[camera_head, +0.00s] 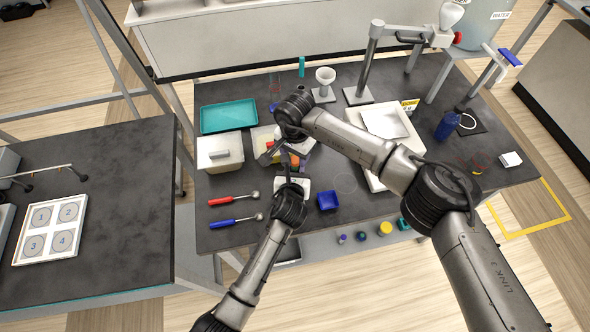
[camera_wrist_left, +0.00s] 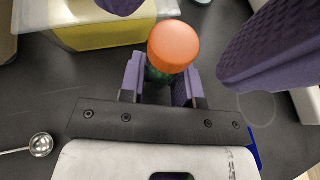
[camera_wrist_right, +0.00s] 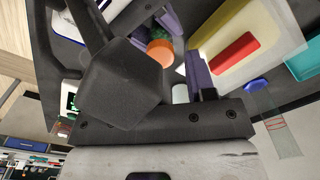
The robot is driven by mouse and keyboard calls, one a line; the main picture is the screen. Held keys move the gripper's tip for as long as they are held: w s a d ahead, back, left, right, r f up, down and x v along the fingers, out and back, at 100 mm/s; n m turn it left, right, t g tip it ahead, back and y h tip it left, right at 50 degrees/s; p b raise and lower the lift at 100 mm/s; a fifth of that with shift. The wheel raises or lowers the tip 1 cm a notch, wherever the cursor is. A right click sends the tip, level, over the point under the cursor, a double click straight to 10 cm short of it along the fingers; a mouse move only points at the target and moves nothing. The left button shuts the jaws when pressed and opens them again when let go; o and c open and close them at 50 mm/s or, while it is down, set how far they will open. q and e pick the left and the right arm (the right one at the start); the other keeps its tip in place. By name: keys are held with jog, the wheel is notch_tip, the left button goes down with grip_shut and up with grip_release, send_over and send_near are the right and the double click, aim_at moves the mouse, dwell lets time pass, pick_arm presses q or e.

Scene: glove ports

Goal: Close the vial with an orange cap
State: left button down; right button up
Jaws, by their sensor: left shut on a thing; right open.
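A green vial (camera_wrist_left: 153,75) stands between the purple pads of my left gripper (camera_wrist_left: 160,90), which is shut on it. An orange cap (camera_wrist_left: 173,46) sits on top of the vial; I cannot tell whether it is tight. The cap also shows in the right wrist view (camera_wrist_right: 160,52). My right gripper (camera_wrist_left: 200,28) is open, its purple fingers on either side of the cap and apart from it in the left wrist view. In the head view both grippers meet near the table's middle and largely hide the vial and cap.
A teal tray (camera_head: 228,117) and a white lidded box (camera_head: 220,152) are at the left. Red (camera_head: 233,200) and blue (camera_head: 235,220) handled spoons lie in front. A blue square container (camera_head: 328,200) is right of the left gripper.

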jog(key=shift+f, duration=0.95)
grip_shut()
jog(key=m, duration=0.3)
jog(key=shift+o, duration=0.2)
grip_release()
jog(key=shift+r, duration=0.1)
